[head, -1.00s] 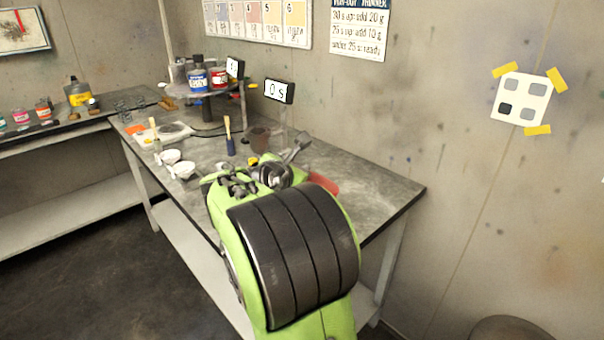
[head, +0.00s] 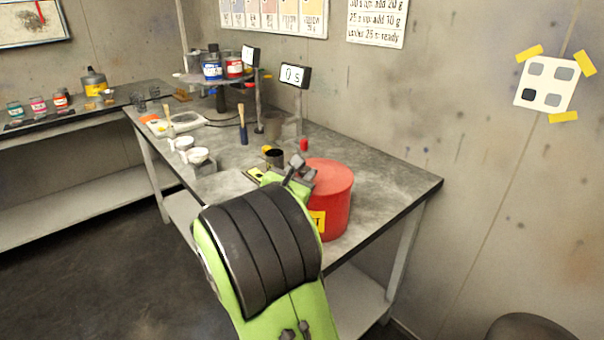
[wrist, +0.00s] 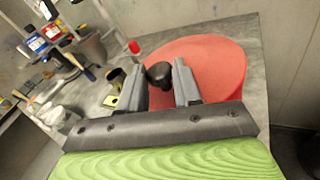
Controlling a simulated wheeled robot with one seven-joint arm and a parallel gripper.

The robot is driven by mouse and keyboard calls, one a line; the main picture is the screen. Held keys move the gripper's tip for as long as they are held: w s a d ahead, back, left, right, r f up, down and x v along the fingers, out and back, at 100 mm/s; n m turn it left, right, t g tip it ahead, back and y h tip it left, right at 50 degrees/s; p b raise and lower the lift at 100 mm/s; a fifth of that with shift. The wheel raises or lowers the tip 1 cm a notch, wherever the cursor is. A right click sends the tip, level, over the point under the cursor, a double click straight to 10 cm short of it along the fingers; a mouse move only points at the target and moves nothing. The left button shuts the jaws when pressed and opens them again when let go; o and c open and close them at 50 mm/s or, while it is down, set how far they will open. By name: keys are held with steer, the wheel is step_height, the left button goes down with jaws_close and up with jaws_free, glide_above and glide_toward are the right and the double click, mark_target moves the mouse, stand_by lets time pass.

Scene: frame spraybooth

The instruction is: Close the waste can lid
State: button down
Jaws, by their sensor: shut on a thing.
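The red waste can (head: 337,220) stands at the front edge of the bench, with part of a yellow label showing. Its flat red lid (head: 329,174) lies over the top and looks level; my arm hides the can's left side. In the wrist view the lid (wrist: 215,65) spreads behind and to the right of my fingers. My gripper (wrist: 160,84), also in the head view (head: 297,170), is at the lid's left edge. It is shut on a dark rounded knob (wrist: 159,74) between the fingers. How the knob joins the lid is hidden.
A timer display (head: 294,76), a brush (head: 242,125) and white cups (head: 198,157) are farther back. The bench (head: 400,187) is clear to the can's right.

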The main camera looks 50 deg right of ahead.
steer(key=shift+a+f, duration=0.1)
steer(key=shift+f, duration=0.25)
steer(key=c, duration=0.8)
jaws_free()
steer(key=shift+w, duration=0.1)
steer(key=p+v, duration=0.2)
steer(key=v, duration=1.3)
steer(key=shift+a+r+p, duration=0.2)
steer(key=shift+a+p, duration=0.15)
steer(key=shift+a, duration=0.05)
